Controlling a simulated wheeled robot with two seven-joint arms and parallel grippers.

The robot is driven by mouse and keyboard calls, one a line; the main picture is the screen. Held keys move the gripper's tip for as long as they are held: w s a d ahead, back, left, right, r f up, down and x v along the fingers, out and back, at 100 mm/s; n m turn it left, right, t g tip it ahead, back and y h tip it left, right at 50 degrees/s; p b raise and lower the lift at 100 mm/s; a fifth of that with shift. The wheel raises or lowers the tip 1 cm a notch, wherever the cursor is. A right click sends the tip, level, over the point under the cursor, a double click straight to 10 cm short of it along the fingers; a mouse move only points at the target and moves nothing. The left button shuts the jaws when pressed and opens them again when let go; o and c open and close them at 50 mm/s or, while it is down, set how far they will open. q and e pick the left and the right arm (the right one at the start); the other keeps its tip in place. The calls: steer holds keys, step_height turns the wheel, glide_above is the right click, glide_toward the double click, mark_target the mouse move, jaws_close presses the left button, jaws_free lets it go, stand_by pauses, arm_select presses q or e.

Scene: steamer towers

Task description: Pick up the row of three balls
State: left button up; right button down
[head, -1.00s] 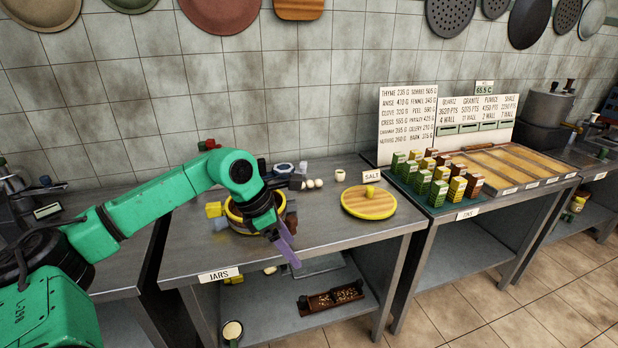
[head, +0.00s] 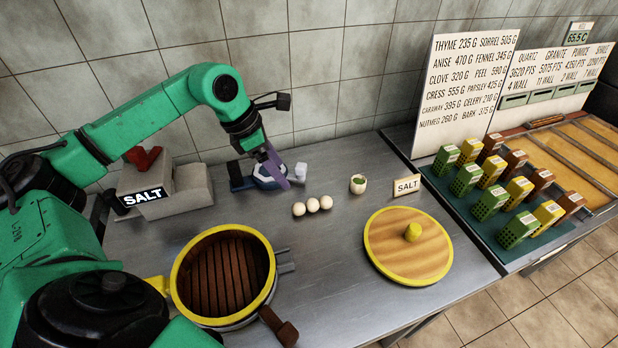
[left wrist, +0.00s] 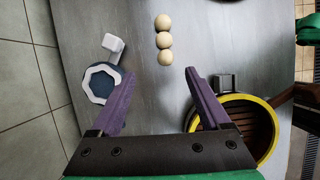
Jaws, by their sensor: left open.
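A row of three pale balls (head: 312,206) sits on the metal table, left of the small cup. The row also shows in the left wrist view (left wrist: 164,40), beyond my fingertips and between their lines. My left gripper (head: 279,172) is open and empty, behind and to the left of the balls in the head view. Its two purple fingers (left wrist: 158,72) are spread wide in the left wrist view, with no ball between them. My right gripper is not in view.
A yellow-rimmed steamer basket (head: 182,262) stands in front. A yellow-edged round lid (head: 372,247) lies at right. A cup (head: 358,185) and SALT card (head: 406,187) stand behind it. A blue-and-white object (head: 240,180) sits by my gripper, with a grey SALT unit (head: 185,200) at left.

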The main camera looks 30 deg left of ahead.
arm_select(q)
steer(key=p, duration=0.2)
glide_toward(304, 203)
steer(key=shift+w+d+f, duration=0.15)
steer(key=shift+d+f, duration=0.35)
steer(key=shift+f, duration=0.4)
steer(key=p+x, duration=0.1)
steer(key=x, duration=0.2)
steer(key=p+x, duration=0.2)
steer(key=x, duration=0.2)
steer(key=shift+w+a+f, duration=0.15)
steer(key=shift+a+f, duration=0.05)
steer(key=shift+d+f, duration=0.15)
steer(key=shift+f, duration=0.15)
steer(key=shift+w+f, duration=0.1)
steer(key=c, duration=1)
jaws_close()
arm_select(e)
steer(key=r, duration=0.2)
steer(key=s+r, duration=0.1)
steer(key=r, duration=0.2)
